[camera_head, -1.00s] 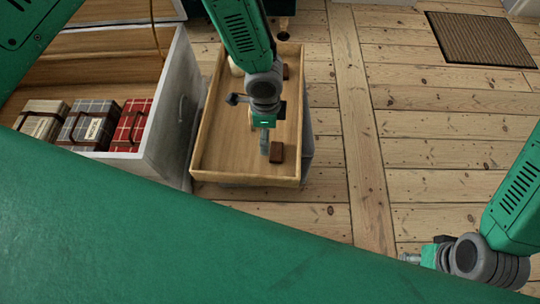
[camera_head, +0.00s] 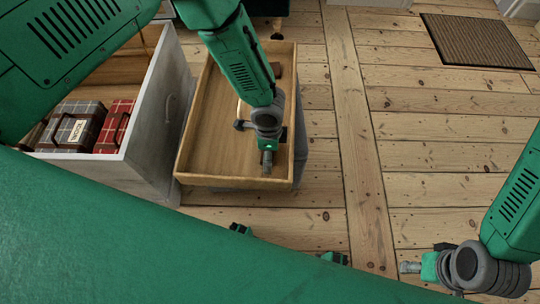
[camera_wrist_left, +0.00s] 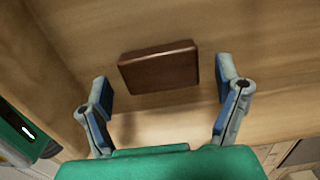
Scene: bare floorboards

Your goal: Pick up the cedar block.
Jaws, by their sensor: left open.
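A reddish-brown block (camera_wrist_left: 160,68), which I take for the cedar block, lies on the wooden floor of a tray. In the left wrist view it sits between and just beyond the two fingertips, with gaps on both sides. My left gripper (camera_wrist_left: 163,88) is open and empty. In the head view my left gripper (camera_head: 267,163) is over the near right part of the tray (camera_head: 232,181) and hides this block. My right gripper (camera_head: 409,267) is at the lower right over bare floor, apart from everything; its jaws do not show clearly.
Another brown block (camera_head: 275,70) is at the tray's far end, and a pale item (camera_head: 243,108) is partly hidden behind my left arm. A grey-sided crate (camera_head: 158,120) with plaid boxes (camera_head: 72,128) stands left of the tray. Floorboards at right are clear up to a doormat (camera_head: 477,41).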

